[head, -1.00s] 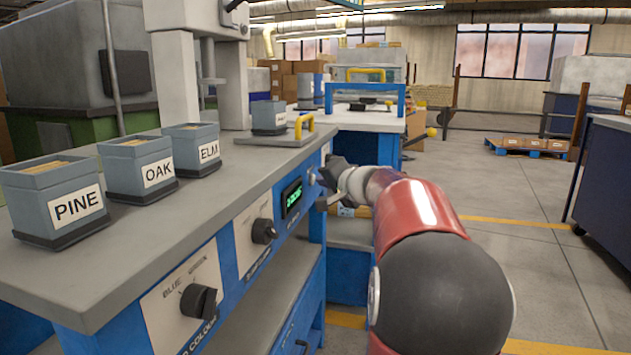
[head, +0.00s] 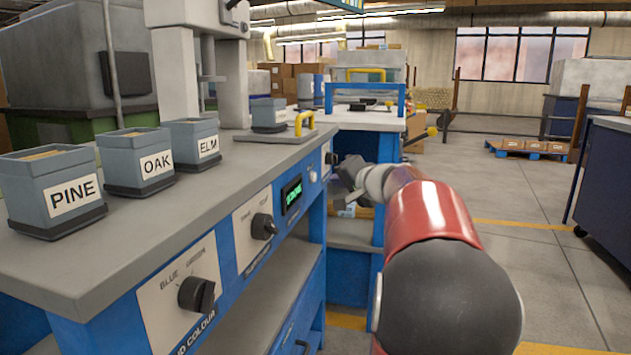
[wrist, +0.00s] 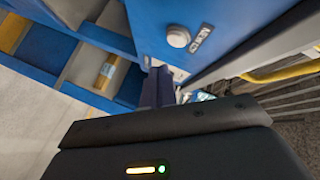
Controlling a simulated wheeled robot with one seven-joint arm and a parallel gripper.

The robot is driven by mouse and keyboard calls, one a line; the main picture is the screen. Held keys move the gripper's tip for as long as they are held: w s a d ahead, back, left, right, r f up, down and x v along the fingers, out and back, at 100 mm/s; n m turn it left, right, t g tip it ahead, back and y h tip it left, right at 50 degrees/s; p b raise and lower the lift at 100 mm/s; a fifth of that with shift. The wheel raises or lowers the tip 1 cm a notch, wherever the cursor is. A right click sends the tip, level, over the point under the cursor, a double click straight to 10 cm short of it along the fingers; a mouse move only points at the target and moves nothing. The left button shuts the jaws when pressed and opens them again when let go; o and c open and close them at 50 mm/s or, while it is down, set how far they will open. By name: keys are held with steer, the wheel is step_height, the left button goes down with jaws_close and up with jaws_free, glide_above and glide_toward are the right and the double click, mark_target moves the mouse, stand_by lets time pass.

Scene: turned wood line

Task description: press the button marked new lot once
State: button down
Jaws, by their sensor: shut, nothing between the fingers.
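A pale round button (wrist: 178,37) sits on the blue bench front in the wrist view. A small label (wrist: 201,39) is beside it, too small and turned to read surely. In the head view the button (head: 313,176) shows just right of the green-lit display (head: 292,194). My gripper (head: 345,170) is shut and empty, to the right of the button and apart from the panel. In the wrist view my gripper's dark body (wrist: 165,135) fills the lower part, and the button is clear of it.
Dark knobs (head: 197,294) and (head: 263,226) stick out from the bench front. Bins marked PINE (head: 50,190), OAK (head: 136,160) and ELM (head: 193,145) stand on the bench top (head: 240,180). A yellow handle (head: 304,123) rises farther back.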

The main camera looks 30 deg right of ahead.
steer(key=shift+s+d+b, duration=0.4)
steer(key=shift+s+d, duration=0.6)
steer(key=shift+s, duration=0.25)
